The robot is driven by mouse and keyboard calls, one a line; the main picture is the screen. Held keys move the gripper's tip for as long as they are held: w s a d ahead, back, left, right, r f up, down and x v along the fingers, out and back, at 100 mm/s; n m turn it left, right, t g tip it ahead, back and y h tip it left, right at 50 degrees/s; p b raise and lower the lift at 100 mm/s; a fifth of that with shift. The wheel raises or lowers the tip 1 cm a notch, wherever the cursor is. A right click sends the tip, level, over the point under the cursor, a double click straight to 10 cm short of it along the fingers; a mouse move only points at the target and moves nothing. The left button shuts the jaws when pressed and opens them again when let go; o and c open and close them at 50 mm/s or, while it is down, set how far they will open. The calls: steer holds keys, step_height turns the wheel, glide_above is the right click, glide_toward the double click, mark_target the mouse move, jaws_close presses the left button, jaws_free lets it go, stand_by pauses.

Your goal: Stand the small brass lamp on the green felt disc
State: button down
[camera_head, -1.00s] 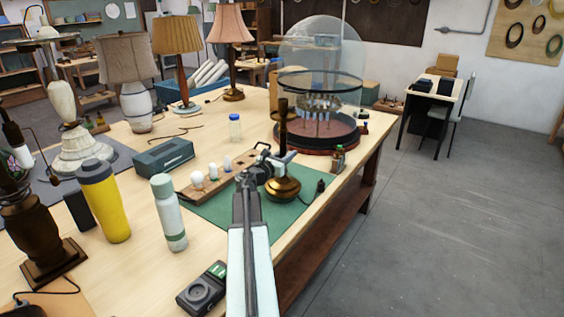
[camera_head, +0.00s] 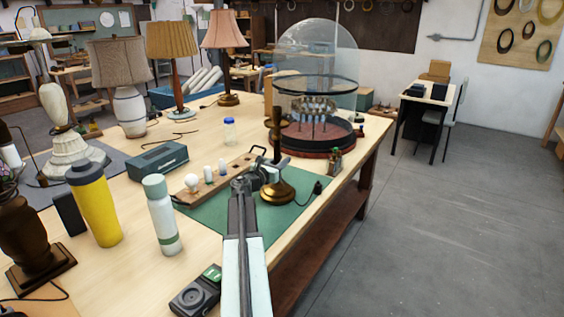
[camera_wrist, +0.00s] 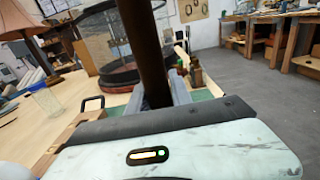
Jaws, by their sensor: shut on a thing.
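The small brass lamp (camera_head: 277,192) has a dark stem and a round brass base, and stands roughly upright. My gripper (camera_head: 277,166) is shut on its stem above the base. In the wrist view the dark stem (camera_wrist: 143,40) rises between the jaws (camera_wrist: 157,97), and the lamp's base is hidden. In the head view the base appears over the green mat (camera_head: 225,214); I cannot tell whether it touches it. This mat looks rectangular. I cannot make out a separate green felt disc.
A glass dome (camera_head: 316,50) on a dark red round base (camera_head: 318,140) stands behind the lamp. A small brown bottle (camera_head: 335,161) and a black plug (camera_head: 318,187) are close on the right. A wooden bulb holder (camera_head: 215,183) is left. The bench edge is near on the right.

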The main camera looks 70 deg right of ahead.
steer(key=shift+s, duration=0.1)
steer(key=shift+f, duration=0.1)
steer(key=c, duration=1.1)
jaws_free()
steer(key=shift+c, duration=0.2)
steer(key=v, duration=1.2)
